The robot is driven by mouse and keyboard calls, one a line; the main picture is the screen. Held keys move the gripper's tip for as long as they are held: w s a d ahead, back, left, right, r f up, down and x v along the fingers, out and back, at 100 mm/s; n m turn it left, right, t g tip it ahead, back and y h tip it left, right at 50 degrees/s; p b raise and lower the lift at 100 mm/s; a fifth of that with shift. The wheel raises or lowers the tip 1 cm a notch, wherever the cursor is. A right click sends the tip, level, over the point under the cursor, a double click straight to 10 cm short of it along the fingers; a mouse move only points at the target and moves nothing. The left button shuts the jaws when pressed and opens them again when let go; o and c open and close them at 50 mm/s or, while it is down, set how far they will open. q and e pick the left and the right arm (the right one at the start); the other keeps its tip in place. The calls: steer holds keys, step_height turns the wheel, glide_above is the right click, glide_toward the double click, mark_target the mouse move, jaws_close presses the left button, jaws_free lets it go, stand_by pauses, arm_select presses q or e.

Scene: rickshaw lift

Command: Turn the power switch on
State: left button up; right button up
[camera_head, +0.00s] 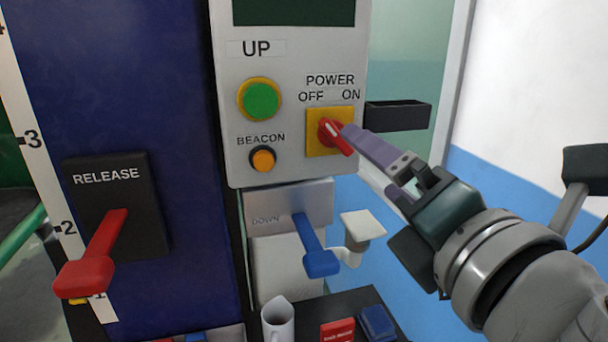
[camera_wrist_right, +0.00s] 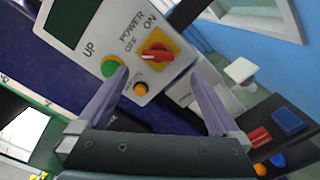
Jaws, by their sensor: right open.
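The power switch (camera_head: 331,131) is a red rotary knob on a yellow square plate, under the labels POWER, OFF and ON on a grey control panel. Its handle lies slanted, with a white mark at the upper-left end, on the OFF side. It also shows in the right wrist view (camera_wrist_right: 157,52). My right gripper (camera_head: 357,150) reaches in from the right, with a purple fingertip overlapping the knob's right side. In the wrist view its two fingers (camera_wrist_right: 158,74) are spread apart with nothing between them; contact with the knob cannot be told. My left gripper is out of view.
A green UP button (camera_head: 262,101) and an orange BEACON button (camera_head: 263,160) sit left of the switch. A blue DOWN lever (camera_head: 318,258) is below, and a red RELEASE lever (camera_head: 101,257) is at left. A black bracket (camera_head: 398,115) juts out right of the panel.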

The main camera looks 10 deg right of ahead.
mark_target(340, 140)
steer(key=shift+n, duration=0.3)
steer(key=w, duration=0.6)
steer(key=w+p, duration=0.1)
steer(key=w, duration=0.3)
steer(key=shift+a, duration=0.35)
steer(key=c, duration=1.2)
steer(key=shift+c, duration=0.2)
